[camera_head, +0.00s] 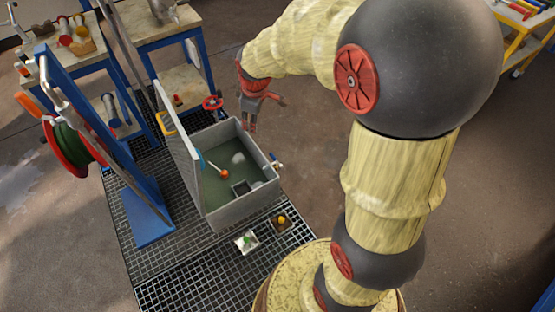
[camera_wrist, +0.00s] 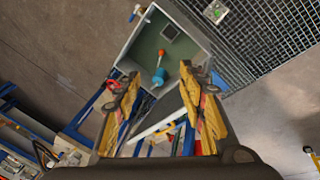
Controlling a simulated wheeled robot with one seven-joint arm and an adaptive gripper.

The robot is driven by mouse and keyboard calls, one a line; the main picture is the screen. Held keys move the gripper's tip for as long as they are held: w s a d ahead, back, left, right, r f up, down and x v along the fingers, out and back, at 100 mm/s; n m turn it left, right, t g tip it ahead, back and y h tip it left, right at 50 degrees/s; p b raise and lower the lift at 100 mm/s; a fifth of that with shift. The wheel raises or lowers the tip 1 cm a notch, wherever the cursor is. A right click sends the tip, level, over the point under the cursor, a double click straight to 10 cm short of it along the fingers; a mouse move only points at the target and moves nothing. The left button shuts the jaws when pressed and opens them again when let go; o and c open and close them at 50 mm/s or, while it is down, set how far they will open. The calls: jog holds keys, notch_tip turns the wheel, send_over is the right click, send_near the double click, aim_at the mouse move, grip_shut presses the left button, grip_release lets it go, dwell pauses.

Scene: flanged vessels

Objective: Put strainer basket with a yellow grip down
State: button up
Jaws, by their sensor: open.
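A small dark strainer basket with a yellow grip (camera_head: 281,221) sits on the floor grating in front of the grey tank (camera_head: 240,207), in the head view. A similar paler basket with a green grip (camera_head: 246,240) is beside it on the left, and also shows at the top of the wrist view (camera_wrist: 215,11). My gripper (camera_head: 264,114) is above the far side of the tank, well away from the yellow-gripped basket. In the wrist view my gripper (camera_wrist: 160,78) has its fingers spread with nothing held between them. The yellow-gripped basket is not visible there.
The tank is open, with a raised lid (camera_head: 178,142) along its left side. Inside are an orange ball on a rod (camera_head: 224,174) and a dark square (camera_head: 241,188). A blue frame with a hose reel (camera_head: 68,145) stands left. Grating (camera_head: 180,270) in front is largely clear.

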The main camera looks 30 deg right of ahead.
jog(key=s+a+r+m, duration=0.2)
jog(key=s+r+m, duration=0.1)
jog(key=s, duration=0.5)
jog(key=s+a+r+m+t, duration=0.1)
jog(key=s+a+r+m, duration=0.1)
jog(key=s+r, duration=0.3)
jog(key=s+a+r+m+t, duration=0.1)
jog(key=s+a+r+m, duration=0.1)
jog(key=s, duration=1)
notch_tip(320, 180, up, 3)
jog(key=shift+s+f+m+y, duration=0.15)
jog(key=shift+m+y, duration=0.15)
jog(key=shift+m, duration=0.5)
